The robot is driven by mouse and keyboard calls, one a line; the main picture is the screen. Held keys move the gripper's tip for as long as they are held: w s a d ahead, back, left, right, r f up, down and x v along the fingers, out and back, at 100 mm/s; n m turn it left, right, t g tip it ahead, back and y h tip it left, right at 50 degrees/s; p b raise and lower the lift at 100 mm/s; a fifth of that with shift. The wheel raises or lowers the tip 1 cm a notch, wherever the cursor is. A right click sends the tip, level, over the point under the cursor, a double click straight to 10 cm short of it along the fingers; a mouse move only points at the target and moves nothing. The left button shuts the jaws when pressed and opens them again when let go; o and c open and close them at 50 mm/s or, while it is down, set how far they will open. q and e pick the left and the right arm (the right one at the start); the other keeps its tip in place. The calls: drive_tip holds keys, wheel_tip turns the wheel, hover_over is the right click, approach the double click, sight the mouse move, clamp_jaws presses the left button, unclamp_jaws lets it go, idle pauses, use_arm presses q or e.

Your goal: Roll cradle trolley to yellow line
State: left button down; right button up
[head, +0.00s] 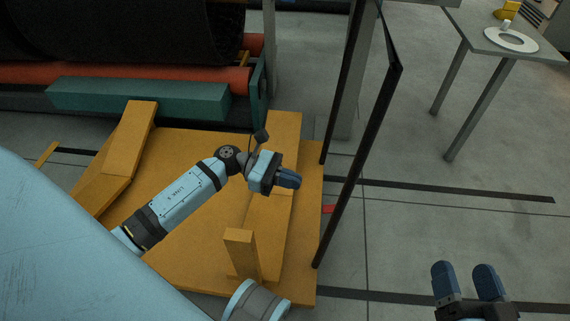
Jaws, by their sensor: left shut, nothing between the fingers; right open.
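The cradle trolley (190,235) is a flat orange-yellow platform with raised, sloped cradle blocks at its left and right sides. A tall black frame (356,180) stands at its right edge and looks like its push handle. My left gripper (289,180) is shut and empty above the right cradle block, left of the black frame; I cannot tell whether it touches the block. My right gripper (468,272) is open and empty over the floor, right of the frame and apart from it. A short yellow strip (47,154) lies on the floor at the far left; I cannot tell if it is the yellow line.
Behind the trolley is a machine with a large black roll (120,30), a red roller (200,78) and a green beam (140,100). Dark lines cross the grey floor, which is clear at right.

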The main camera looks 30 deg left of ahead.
use_arm(q)
drive_tip(key=b+x, duration=0.1)
drive_tip(key=x, duration=0.7)
drive_tip(key=shift+d+b, duration=0.4)
use_arm(e)
wheel_tip(320, 180, down, 3)
drive_tip(key=shift+r+g, duration=0.1)
drive_tip(key=shift+g, duration=0.5)
use_arm(q)
drive_tip(key=shift+w, duration=0.1)
